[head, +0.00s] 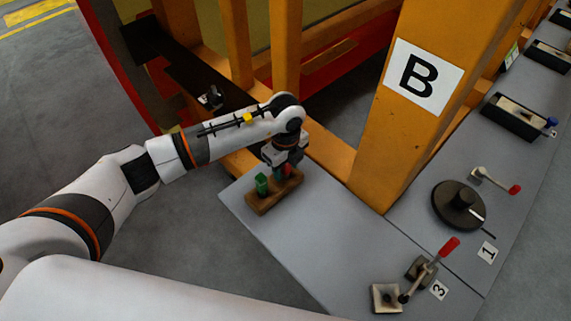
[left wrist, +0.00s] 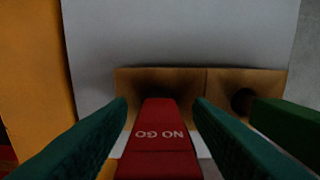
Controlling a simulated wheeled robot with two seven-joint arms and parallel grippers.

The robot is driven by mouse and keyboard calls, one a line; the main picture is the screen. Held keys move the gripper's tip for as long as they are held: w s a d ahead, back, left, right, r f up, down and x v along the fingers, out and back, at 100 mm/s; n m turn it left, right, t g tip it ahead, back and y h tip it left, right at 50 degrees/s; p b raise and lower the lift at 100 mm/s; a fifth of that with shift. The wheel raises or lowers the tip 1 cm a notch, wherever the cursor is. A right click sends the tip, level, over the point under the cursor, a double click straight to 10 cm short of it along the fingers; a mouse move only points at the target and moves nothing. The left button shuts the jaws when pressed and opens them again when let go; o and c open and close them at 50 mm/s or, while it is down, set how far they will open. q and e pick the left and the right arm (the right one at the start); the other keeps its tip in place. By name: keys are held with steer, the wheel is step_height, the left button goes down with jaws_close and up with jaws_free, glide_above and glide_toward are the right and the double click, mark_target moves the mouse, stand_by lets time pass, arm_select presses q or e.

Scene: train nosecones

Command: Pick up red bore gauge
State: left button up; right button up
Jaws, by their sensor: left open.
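The red bore gauge (head: 289,171) stands in a brown wooden block (head: 264,206) at the table's left corner. In the left wrist view the gauge (left wrist: 160,135) shows "NO GO" lettering. My left gripper (head: 287,168) points down over it. In the left wrist view the dark green fingers (left wrist: 160,118) are open, one on each side of the gauge, with narrow gaps showing. A green gauge (head: 262,184) stands in the same block, left of the red one; green also shows at the right of the left wrist view (left wrist: 285,122). My right gripper is out of view.
An orange post marked B (head: 423,78) rises behind the grey table (head: 330,245). A red-handled clamp (head: 425,270) stands at the front right. A black round fixture (head: 458,204) and black trays (head: 514,116) lie farther right. The table right of the block is clear.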

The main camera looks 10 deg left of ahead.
arm_select(q)
steer(key=shift+f, duration=0.5)
steer(key=shift+w, duration=0.1)
jaws_close()
steer(key=shift+r, duration=0.1)
